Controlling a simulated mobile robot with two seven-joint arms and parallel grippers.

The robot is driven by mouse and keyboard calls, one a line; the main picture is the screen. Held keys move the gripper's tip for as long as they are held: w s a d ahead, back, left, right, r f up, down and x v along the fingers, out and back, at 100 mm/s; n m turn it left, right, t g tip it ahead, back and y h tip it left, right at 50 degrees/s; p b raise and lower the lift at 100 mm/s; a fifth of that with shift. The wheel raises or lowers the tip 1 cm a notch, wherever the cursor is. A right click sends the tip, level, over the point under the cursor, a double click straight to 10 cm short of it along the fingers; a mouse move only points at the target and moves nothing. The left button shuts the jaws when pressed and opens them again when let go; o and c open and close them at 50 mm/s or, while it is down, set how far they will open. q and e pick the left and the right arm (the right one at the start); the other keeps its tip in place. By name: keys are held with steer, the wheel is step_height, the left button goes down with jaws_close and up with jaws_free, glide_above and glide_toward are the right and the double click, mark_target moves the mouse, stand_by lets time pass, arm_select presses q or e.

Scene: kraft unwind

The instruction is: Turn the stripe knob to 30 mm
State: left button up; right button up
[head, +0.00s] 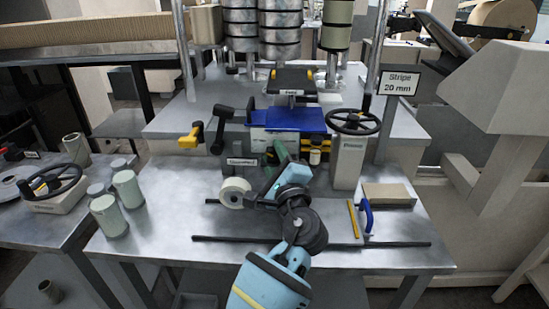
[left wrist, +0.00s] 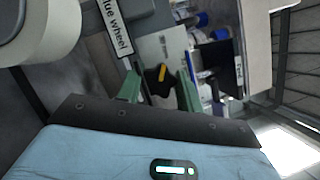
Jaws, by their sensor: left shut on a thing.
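The stripe knob (left wrist: 162,80) is black with a yellow pointer mark and shows in the left wrist view between two green fingers. My left gripper (left wrist: 160,88) is shut on it, one finger on either side. In the head view my left gripper (head: 273,153) reaches to the front of the machine at the middle of the bench, and I cannot make out the knob behind it. A sign (head: 398,83) at the back right reads "Stripe 20 mm". My right gripper is not in view.
A white glue wheel (head: 233,193) stands just left of my gripper, with its label (left wrist: 115,25) near in the left wrist view. A black handwheel (head: 354,122) is to the right. Yellow and black handles (head: 191,136) are to the left. The bench front right holds a blue-handled tool (head: 367,216).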

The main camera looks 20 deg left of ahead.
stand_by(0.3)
arm_select(q)
steer(key=o, duration=1)
